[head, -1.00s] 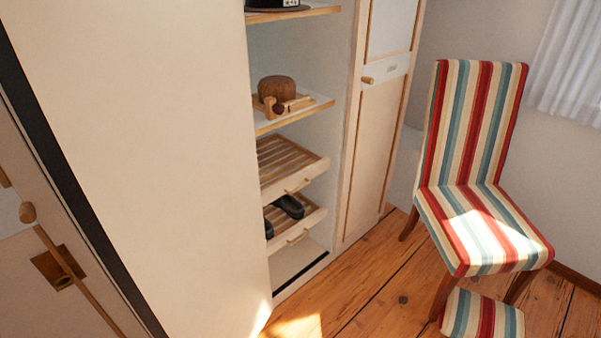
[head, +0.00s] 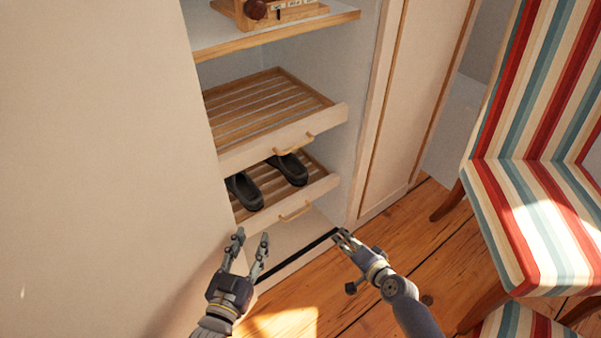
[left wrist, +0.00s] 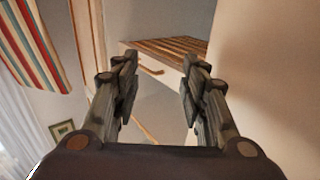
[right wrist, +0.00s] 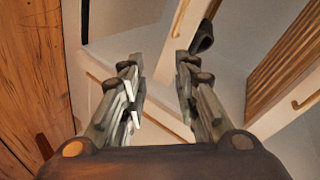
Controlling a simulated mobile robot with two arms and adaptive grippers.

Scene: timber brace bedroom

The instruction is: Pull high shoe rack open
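The high shoe rack (head: 275,108) is the upper slatted pull-out in the open cabinet, with a white front and a wooden handle (head: 294,143). No shoes show on it. Its front looks close to flush with the lower rack. The lower shoe rack (head: 262,219) holds dark shoes (head: 289,169) and has its own handle (head: 296,211). My left gripper (head: 251,241) is open and empty, below and left of both handles. A handled slatted rack (left wrist: 170,52) shows between its fingers. My right gripper (head: 343,239) is open and empty, lower right of the racks. Neither touches a handle.
A shelf (head: 290,35) with wooden items is above the racks. A large pale panel (head: 100,150) borders the racks on the left. A closed cabinet door (head: 415,100) is to the right. A striped chair (head: 530,190) stands further right. Wooden floor (head: 400,245) is free in front.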

